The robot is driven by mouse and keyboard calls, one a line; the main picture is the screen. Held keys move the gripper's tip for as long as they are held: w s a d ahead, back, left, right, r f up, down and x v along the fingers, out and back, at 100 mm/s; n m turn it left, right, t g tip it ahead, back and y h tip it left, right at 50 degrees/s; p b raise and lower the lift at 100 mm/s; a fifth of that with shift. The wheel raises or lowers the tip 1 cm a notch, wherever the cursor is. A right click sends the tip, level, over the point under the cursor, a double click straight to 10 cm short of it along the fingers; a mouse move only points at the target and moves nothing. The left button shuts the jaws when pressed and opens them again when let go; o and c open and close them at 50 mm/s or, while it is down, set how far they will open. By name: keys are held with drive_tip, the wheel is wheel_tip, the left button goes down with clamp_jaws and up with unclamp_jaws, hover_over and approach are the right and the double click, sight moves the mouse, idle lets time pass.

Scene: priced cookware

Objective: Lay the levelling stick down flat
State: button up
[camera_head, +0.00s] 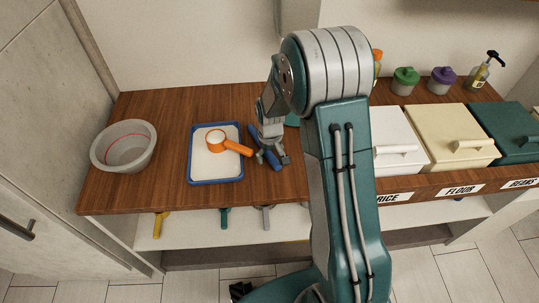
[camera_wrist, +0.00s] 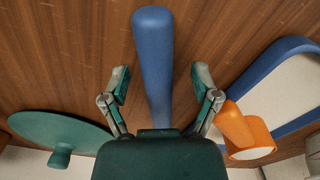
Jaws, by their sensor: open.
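The blue levelling stick (camera_head: 252,131) appears to lie on the wooden counter, just right of the tray. In the wrist view the stick (camera_wrist: 153,50) runs up the picture, its wider rounded end at the top and its lower end hidden behind my gripper's body. My gripper (camera_head: 271,158) is over the stick in the head view and partly covers it. In the wrist view my gripper (camera_wrist: 160,82) is open, with one finger on each side of the stick and a visible gap to both.
A blue-rimmed white tray (camera_head: 192,165) holds an orange scoop (camera_head: 232,147) close to the stick. A teal round lid (camera_wrist: 60,130) is on the other side. A grey bowl (camera_head: 125,150) stands at the left. Labelled bins (camera_head: 460,130) and jars (camera_head: 405,80) are at the right.

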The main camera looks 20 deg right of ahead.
wheel_tip(320, 180, up, 12)
drive_tip(key=s+r+m+t, duration=0.1)
drive_tip(key=s+r+t, duration=0.2)
drive_tip(key=s+r, duration=0.9)
drive_tip(key=s+r+m+t, duration=0.1)
drive_tip(key=s+r, duration=0.3)
drive_tip(key=s, duration=0.8)
drive_tip(key=shift+a+t, duration=0.45)
drive_tip(key=shift+t, duration=0.25)
